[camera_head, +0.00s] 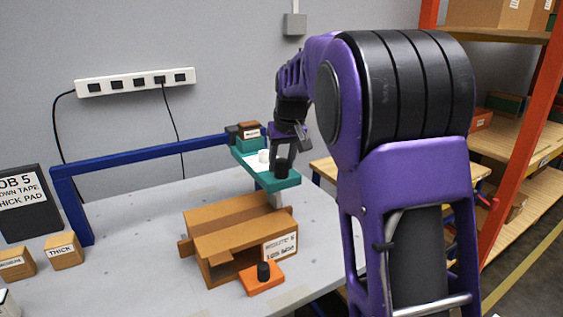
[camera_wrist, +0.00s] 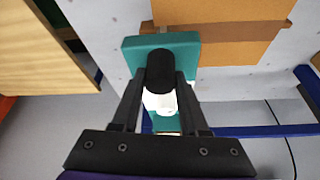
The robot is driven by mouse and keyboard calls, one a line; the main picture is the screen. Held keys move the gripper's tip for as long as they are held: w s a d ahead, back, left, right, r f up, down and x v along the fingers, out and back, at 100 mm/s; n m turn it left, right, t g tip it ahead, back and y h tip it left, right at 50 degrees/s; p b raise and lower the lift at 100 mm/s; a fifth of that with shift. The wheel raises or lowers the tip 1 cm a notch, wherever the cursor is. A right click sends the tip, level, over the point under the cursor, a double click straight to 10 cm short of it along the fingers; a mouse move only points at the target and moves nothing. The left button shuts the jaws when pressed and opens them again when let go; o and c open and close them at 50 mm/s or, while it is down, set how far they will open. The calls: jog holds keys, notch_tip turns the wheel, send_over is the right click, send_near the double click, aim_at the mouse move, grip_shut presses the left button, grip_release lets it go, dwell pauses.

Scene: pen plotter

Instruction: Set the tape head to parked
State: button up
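The tape head, as far as I can tell, is the teal arm (camera_head: 285,182) above the back right of the table, with a black upright knob (camera_head: 282,169) on its near end and a white round part (camera_head: 264,155) behind. My gripper (camera_head: 283,155) is over the knob, pointing down. In the wrist view the black knob (camera_wrist: 160,72) stands between my two fingers, and the teal plate (camera_wrist: 132,62) shows around it. Whether both fingers touch the knob is not clear. No marking for a parked position is readable.
An open brown carton (camera_head: 225,240) sits just in front of the teal arm. An orange block with a black knob (camera_head: 263,282) stands before it. A blue frame (camera_head: 150,155) spans the back. A THICK block (camera_head: 64,251) and a job sign (camera_head: 28,204) are at left; shelving (camera_head: 515,150) is at right.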

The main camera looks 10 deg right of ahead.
grip_shut()
dwell(1.0)
